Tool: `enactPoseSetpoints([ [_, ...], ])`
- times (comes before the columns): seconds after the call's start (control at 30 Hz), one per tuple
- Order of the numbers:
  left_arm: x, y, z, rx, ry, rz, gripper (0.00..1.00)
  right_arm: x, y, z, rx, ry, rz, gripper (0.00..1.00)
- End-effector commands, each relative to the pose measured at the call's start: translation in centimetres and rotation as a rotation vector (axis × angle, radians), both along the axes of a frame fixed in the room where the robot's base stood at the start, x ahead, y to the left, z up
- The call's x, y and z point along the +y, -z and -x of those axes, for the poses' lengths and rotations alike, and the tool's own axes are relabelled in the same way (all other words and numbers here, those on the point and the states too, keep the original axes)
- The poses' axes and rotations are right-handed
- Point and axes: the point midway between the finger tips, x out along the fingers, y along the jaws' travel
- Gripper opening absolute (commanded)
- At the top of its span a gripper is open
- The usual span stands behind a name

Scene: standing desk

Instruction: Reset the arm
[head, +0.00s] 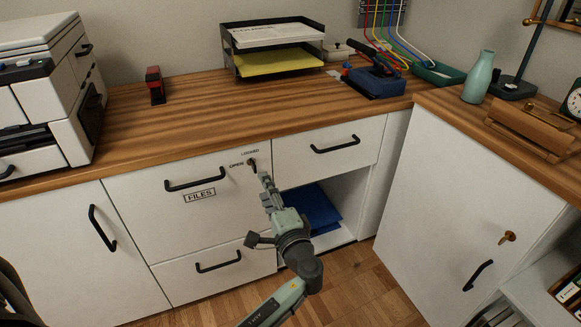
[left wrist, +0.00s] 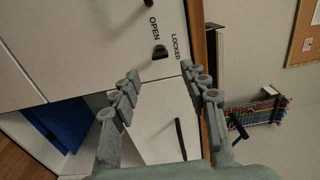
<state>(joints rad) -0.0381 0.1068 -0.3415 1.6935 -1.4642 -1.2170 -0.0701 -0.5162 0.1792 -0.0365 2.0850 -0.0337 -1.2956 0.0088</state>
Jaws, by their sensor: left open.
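The lock (left wrist: 160,53) shows just beyond the fingertips, beside the words OPEN and LOCKED. The fingers look apart from it. The files drawer looks flush with the front. My right gripper is in neither view.
An open cubby with a blue item (head: 312,207) lies behind my left arm. A white side cabinet (head: 465,190) with a key stands at right. The wooden desktop (head: 190,110) holds a printer (head: 70,70), a red stapler (head: 154,85) and a paper tray (head: 272,50).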

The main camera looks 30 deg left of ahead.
Motion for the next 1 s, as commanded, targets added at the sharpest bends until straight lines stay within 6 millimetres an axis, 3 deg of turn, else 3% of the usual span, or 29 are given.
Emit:
enactPoseSetpoints([
  [0.2,0.2,0.6,0.3,0.008,-0.003,0.019,0.45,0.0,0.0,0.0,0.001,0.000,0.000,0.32],
  [0.27,0.7,1.8,0.9,0.027,-0.012,0.064,0.45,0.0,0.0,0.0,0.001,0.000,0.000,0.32],
  [0.33,1.6,4.3,2.4,0.065,-0.031,0.164,0.45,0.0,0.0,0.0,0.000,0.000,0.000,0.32],
  [0.47,2.8,11.3,7.4,0.169,-0.092,0.464,0.45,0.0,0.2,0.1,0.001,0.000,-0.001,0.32],
  [0.5,2.7,13.5,9.3,0.202,-0.115,0.573,0.45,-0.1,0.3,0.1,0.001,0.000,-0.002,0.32],
  [0.63,1.1,18.8,15.3,0.288,-0.189,0.908,0.45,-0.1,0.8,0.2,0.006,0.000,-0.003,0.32],
  [0.8,-2.0,21.4,20.7,0.356,-0.258,1.221,0.45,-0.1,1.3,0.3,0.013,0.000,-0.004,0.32],
  [1.0,-3.8,21.8,22.8,0.380,-0.287,1.362,0.45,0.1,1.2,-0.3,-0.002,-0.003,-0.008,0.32],
])
